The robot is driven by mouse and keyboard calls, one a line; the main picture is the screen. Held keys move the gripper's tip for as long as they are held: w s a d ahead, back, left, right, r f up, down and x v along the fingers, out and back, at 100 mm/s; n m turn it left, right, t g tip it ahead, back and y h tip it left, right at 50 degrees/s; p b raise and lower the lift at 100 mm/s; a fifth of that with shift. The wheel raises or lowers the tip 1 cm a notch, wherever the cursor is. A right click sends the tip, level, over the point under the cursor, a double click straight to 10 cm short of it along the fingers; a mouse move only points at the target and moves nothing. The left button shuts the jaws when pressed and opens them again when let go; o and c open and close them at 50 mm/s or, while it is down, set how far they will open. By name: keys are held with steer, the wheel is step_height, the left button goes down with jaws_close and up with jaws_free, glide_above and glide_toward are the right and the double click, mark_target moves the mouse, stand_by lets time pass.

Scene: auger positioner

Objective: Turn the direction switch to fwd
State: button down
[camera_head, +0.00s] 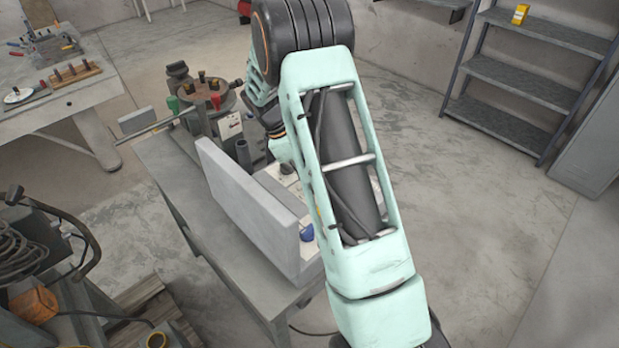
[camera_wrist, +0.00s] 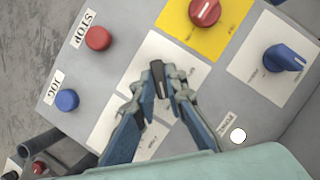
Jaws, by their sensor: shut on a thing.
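In the wrist view, a black switch knob (camera_wrist: 158,76) stands on a white plate (camera_wrist: 156,51) in the middle of the control panel (camera_wrist: 215,88). I take it for the direction switch. Its long side runs nearly up and down in the picture, top tilted slightly left. My gripper (camera_wrist: 163,86) has one finger on each side of the knob and is shut on it. The fingers cover parts of the white plate, and I cannot read the switch's position marks. In the head view, my arm hides the gripper and the switch; the grey panel box (camera_head: 248,212) shows from behind.
Near the switch are a red STOP button (camera_wrist: 98,38), a blue JOG button (camera_wrist: 67,99), a red knob on yellow (camera_wrist: 205,12), a blue knob (camera_wrist: 285,58) and a white round light (camera_wrist: 238,136). The panel box stands on a grey table (camera_head: 185,190) with a round fixture (camera_head: 210,98).

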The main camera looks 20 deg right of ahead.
steer(key=shift+m, duration=0.3)
steer(key=c, duration=2)
jaws_free()
steer(key=shift+o, duration=0.2)
steer(key=v, duration=1.2)
steer(key=shift+w, duration=0.2)
